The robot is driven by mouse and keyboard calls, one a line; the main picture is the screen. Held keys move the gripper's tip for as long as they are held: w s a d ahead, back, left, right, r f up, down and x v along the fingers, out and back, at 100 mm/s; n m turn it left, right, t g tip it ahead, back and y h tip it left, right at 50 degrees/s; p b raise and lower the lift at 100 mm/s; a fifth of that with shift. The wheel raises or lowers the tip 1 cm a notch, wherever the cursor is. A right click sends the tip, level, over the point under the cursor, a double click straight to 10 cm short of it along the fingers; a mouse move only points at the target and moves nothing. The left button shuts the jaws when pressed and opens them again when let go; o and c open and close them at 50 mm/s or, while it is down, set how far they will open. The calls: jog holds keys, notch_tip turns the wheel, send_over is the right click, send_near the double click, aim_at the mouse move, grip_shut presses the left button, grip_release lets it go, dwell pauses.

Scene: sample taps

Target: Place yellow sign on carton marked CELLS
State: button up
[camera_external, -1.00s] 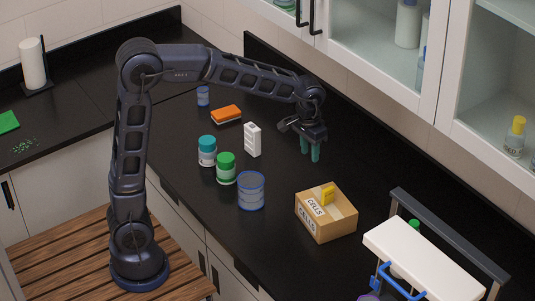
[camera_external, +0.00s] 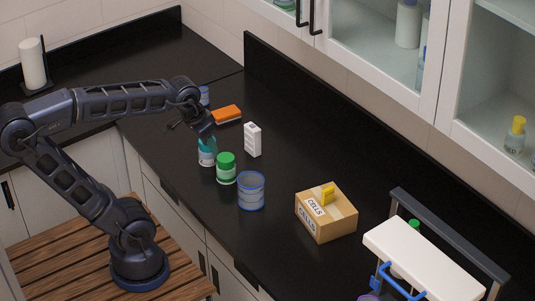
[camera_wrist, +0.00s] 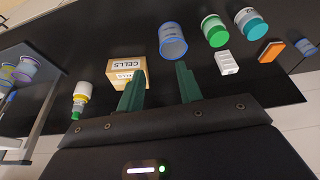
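The carton marked CELLS (camera_external: 343,226) stands on the black counter in the external view, right of the middle. A small yellow block-like piece, which looks like the yellow sign (camera_external: 328,194), rests on the carton's top. The carton also shows in the wrist view (camera_wrist: 127,66), partly behind a finger. My gripper (camera_external: 207,142) is at the teal-lidded jar in the external view, well left of the carton; its fingers are hard to separate from the jar there. In the wrist view my gripper (camera_wrist: 160,76) has its two teal fingers apart with nothing held between them.
A teal-lidded jar (camera_external: 207,157), a green-lidded jar (camera_external: 226,170), a blue-rimmed can (camera_external: 251,192), a white box (camera_external: 252,140) and an orange sponge-like block (camera_external: 227,114) stand left of the carton. A white-topped stand (camera_external: 420,258) is at right. The counter behind the carton is clear.

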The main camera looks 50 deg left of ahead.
jog(key=shift+t, duration=0.3)
jog(key=s, duration=0.1)
jog(key=s+a+f, duration=0.1)
jog(key=s, duration=0.3)
jog(key=shift+a+f, duration=0.2)
jog(key=shift+f, duration=0.15)
